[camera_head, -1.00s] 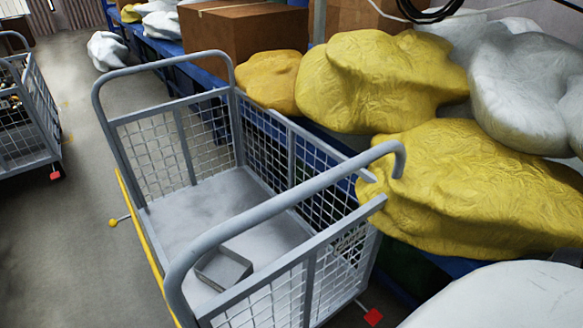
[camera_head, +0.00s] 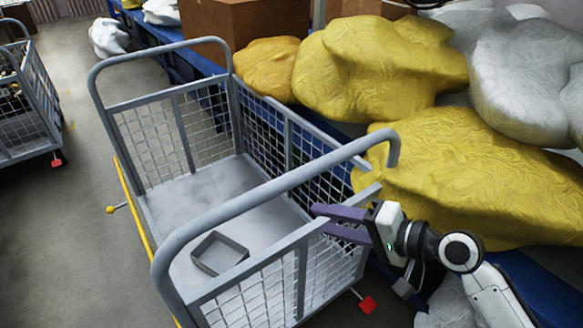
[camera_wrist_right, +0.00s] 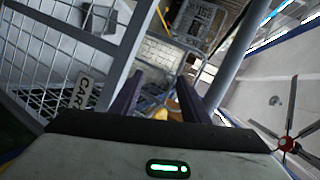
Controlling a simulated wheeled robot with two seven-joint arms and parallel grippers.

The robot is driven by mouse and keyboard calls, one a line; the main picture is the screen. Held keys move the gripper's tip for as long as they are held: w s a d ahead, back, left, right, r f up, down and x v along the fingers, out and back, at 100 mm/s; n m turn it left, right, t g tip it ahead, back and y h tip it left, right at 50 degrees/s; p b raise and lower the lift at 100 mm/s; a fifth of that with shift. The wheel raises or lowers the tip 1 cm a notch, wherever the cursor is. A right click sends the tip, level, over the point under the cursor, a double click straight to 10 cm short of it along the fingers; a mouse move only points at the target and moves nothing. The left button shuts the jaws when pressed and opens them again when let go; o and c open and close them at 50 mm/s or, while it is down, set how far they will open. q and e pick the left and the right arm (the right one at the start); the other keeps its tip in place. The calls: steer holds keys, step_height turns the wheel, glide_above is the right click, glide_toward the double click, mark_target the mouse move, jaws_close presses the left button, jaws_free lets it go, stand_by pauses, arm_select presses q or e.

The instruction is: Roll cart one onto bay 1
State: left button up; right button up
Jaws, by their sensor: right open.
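A grey mesh cart (camera_head: 180,114) stands in the middle of the head view, with a yellow bar (camera_head: 135,220) along its near-left lower side. An open box (camera_head: 219,254) sits on its floor. My right gripper (camera_head: 322,221) is open at the cart's right end, its purple fingers pointing left beside the end frame below the curved handle (camera_head: 265,198). I cannot tell if they touch it. In the right wrist view, a label (camera_wrist_right: 86,92) beginning "CAR" hangs on the mesh; its number is hidden. My left gripper and any bay marking are out of view.
Yellow sacks (camera_head: 380,70) and white sacks (camera_head: 525,80) lie along the blue shelving on the right. A second cart (camera_head: 30,105) stands at the far left. The grey floor (camera_head: 60,240) left of the cart is clear.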

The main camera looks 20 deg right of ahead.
steer(key=m+y, duration=0.2)
glide_toward(313, 174)
steer(key=f+x, duration=0.1)
steer(key=x, duration=0.4)
steer(key=shift+w+a+r+t+y, duration=0.2)
steer(key=shift+r+t+y, duration=0.1)
steer(key=shift+t, duration=0.1)
steer(key=x, duration=1)
steer(key=shift+f+p, duration=0.2)
steer(key=shift+p, duration=0.1)
steer(key=shift+c, duration=0.5)
steer(key=shift+d, duration=0.1)
jaws_close()
